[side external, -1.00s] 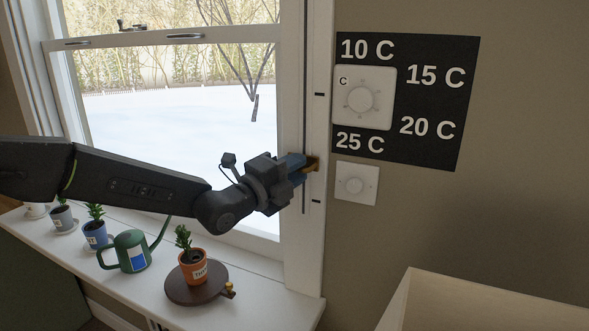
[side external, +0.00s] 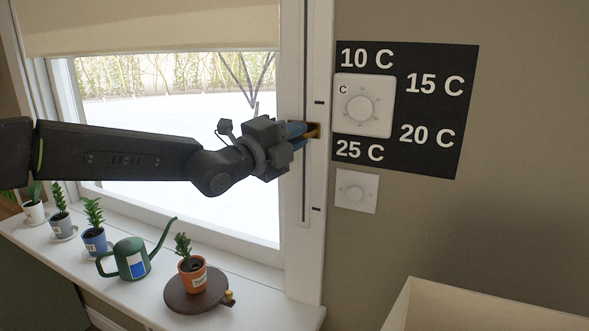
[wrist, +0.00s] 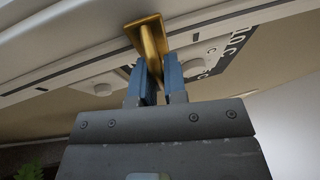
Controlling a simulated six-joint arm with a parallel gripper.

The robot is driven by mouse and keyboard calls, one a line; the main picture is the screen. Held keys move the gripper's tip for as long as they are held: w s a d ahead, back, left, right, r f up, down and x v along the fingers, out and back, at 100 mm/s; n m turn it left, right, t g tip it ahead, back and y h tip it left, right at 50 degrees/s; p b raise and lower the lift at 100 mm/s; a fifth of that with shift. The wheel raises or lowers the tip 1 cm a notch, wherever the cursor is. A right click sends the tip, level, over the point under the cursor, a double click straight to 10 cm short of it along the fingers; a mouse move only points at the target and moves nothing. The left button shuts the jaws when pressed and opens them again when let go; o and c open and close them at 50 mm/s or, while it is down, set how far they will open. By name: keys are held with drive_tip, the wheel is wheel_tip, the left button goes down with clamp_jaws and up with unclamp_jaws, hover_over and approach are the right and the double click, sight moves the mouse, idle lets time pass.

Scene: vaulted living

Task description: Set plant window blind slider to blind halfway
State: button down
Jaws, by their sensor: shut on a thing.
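The slider (wrist: 149,42) is a brass-coloured knob on a vertical track (side external: 304,190) in the white window frame. My gripper (side external: 312,131) is shut on it, and the blue fingers (wrist: 160,80) sit on both sides of its stem in the wrist view. The slider is between the upper and lower black marks beside the track, nearer the upper one. The cream window blind (side external: 150,28) covers the top part of the window, and its lower edge lies well above the sill.
A thermostat dial (side external: 361,107) on a black temperature panel (side external: 440,150) and a smaller dial (side external: 355,190) are right of the track. Potted plants (side external: 193,275), a green watering can (side external: 133,258) and a round wooden stand (side external: 180,300) are on the sill below my arm.

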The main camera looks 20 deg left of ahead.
wheel_tip(320, 180, up, 6)
drive_tip(key=shift+f, duration=0.25)
drive_tip(key=c, duration=1.3)
unclamp_jaws()
drive_tip(key=shift+f, duration=0.1)
drive_tip(key=shift+o, duration=0.3)
drive_tip(key=v, duration=1.3)
drive_tip(key=shift+s, duration=0.4)
drive_tip(key=shift+a+f, duration=0.1)
drive_tip(key=shift+a, duration=0.1)
